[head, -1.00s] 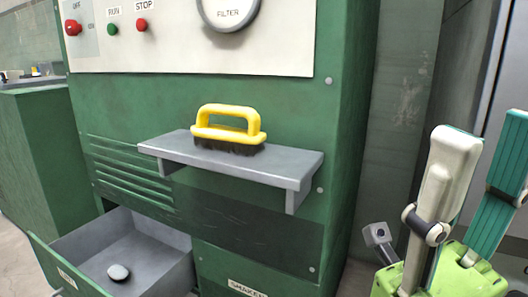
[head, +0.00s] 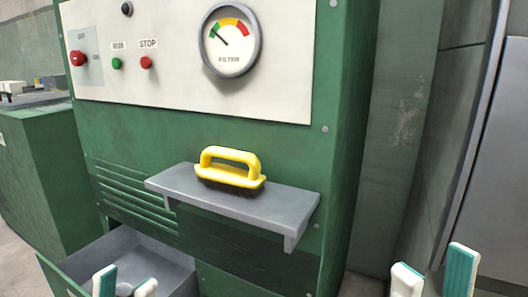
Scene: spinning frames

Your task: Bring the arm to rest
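My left gripper (head: 125,282) shows at the bottom left, in front of the open drawer. Its two white and teal fingers are apart, with no held object visible between them. My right gripper (head: 433,274) shows at the bottom right, clear of the green machine. Its two fingers are also apart, and nothing shows between them. The lower parts of both grippers and both arms are cut off by the picture's lower edge.
The green machine (head: 345,130) has a grey shelf (head: 275,200) carrying a yellow-handled brush (head: 232,166). An open drawer (head: 165,262) juts out below. The gauge (head: 231,40) and stop button (head: 147,62) are above. A grey panel (head: 500,150) stands right.

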